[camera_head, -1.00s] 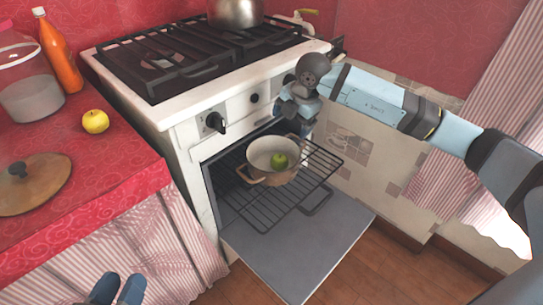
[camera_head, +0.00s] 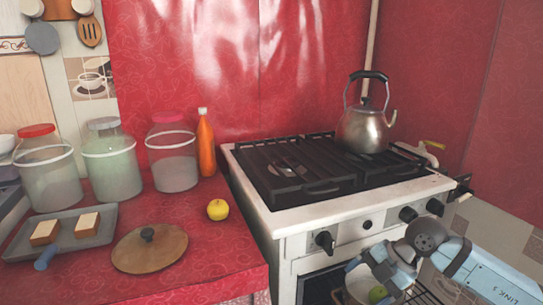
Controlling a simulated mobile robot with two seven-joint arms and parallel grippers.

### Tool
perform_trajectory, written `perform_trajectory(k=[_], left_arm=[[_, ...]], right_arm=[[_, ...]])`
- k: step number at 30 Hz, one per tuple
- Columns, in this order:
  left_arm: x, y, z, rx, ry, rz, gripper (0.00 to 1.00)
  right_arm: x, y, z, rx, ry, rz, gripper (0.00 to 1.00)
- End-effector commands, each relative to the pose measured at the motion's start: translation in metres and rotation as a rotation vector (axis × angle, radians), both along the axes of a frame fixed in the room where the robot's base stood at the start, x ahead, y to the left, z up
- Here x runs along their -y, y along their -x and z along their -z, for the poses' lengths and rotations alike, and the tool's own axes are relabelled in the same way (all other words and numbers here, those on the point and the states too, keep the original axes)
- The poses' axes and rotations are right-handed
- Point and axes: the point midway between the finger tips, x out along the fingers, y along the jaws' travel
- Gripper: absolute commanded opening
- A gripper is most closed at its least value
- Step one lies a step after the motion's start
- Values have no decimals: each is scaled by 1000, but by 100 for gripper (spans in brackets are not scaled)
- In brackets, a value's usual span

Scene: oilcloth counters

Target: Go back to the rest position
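My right arm comes in from the lower right. Its gripper (camera_head: 388,272) is at the front of the stove (camera_head: 325,215), above and in front of a light pot (camera_head: 357,287) in the open oven. Its fingers are partly hidden by the wrist, so I cannot see whether they are open or shut. A green apple (camera_head: 377,294) lies in the pot, which is cut off by the bottom edge. My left gripper is out of view.
A kettle (camera_head: 365,130) stands on the stove. The red counter (camera_head: 215,262) holds a yellow apple (camera_head: 217,209), a wooden lid (camera_head: 150,250), an orange bottle (camera_head: 206,145), several jars (camera_head: 112,165) and a bread tray (camera_head: 72,250). The oven rack (camera_head: 420,293) sticks out.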

Motion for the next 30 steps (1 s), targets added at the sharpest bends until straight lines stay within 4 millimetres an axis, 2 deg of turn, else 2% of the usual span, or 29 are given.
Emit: perform_trajectory(k=[1,4,6,9,10,13,15,17,21,24,30], left_arm=[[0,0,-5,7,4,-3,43],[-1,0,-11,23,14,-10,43],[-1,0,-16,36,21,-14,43],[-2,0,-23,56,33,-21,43],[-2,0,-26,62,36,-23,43],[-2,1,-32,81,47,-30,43],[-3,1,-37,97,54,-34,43],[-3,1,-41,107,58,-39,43],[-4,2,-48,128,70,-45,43],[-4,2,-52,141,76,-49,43],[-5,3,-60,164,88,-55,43]], right_arm=[[-34,24,2,-16,-136,-82,88],[-95,72,-11,-16,-457,-211,88],[-130,105,-33,-5,-718,-249,88],[-158,139,-71,23,-1073,-198,88],[-161,146,-84,33,-1170,-160,88],[-161,159,-115,54,-1444,36,88],[-152,162,-128,56,-1581,221,88],[-142,162,-132,45,-1654,388,88],[-123,165,-123,-17,-1699,726,88],[-113,172,-110,-83,-1672,911,88],[-104,195,-84,-249,-1559,1174,88]])
